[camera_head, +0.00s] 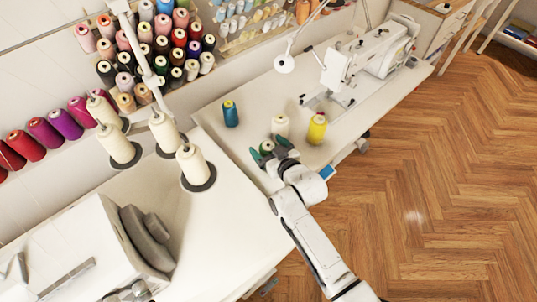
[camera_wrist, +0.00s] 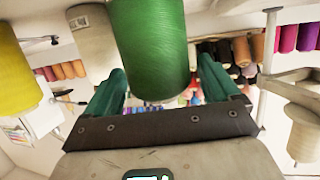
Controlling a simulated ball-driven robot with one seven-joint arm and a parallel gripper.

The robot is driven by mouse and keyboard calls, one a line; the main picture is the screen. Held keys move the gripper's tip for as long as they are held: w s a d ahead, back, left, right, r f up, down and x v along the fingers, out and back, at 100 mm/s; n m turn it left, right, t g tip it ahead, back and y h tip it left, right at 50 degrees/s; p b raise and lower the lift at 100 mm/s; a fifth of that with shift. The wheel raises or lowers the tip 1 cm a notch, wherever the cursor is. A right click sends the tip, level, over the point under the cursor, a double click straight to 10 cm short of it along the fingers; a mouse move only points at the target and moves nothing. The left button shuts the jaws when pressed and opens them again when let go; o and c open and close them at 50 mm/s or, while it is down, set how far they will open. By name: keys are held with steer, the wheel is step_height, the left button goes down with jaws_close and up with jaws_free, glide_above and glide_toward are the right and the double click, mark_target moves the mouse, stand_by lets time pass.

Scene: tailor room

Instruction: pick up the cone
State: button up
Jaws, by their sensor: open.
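A green thread cone (camera_head: 267,146) stands on the white table, partly hidden by my gripper (camera_head: 271,150). In the wrist view the green cone (camera_wrist: 150,45) is large and close, in the space between the two green fingers of my gripper (camera_wrist: 160,78). The fingers are apart, with a visible gap on the right side of the cone; I cannot tell whether the left finger touches it. A cream cone (camera_head: 280,125) stands just behind the green one and a yellow cone (camera_head: 317,128) stands to the right. A blue cone (camera_head: 230,113) stands at the back left.
A white sewing machine (camera_head: 370,55) stands on the far part of the table. Several cream cones on dark bases, one of them nearest (camera_head: 194,165), stand to the left. A thread rack (camera_head: 155,45) lines the wall. The wooden floor (camera_head: 440,190) at right is clear.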

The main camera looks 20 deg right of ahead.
steer(key=shift+c, duration=0.4)
steer(key=c, duration=1.2)
steer(key=shift+r, duration=0.2)
steer(key=shift+r, duration=0.2)
step_height(320, 180, up, 2)
steer(key=s+d+r, duration=0.1)
steer(key=s+r, duration=0.2)
steer(key=s, duration=0.1)
steer(key=s+d+r+b, duration=0.1)
steer(key=s+d+r, duration=0.1)
steer(key=s+r, duration=0.2)
steer(key=s+d+r, duration=0.2)
steer(key=s+r, duration=0.1)
steer(key=s, duration=0.2)
steer(key=shift+r+b, duration=0.15)
steer(key=shift+b, duration=0.15)
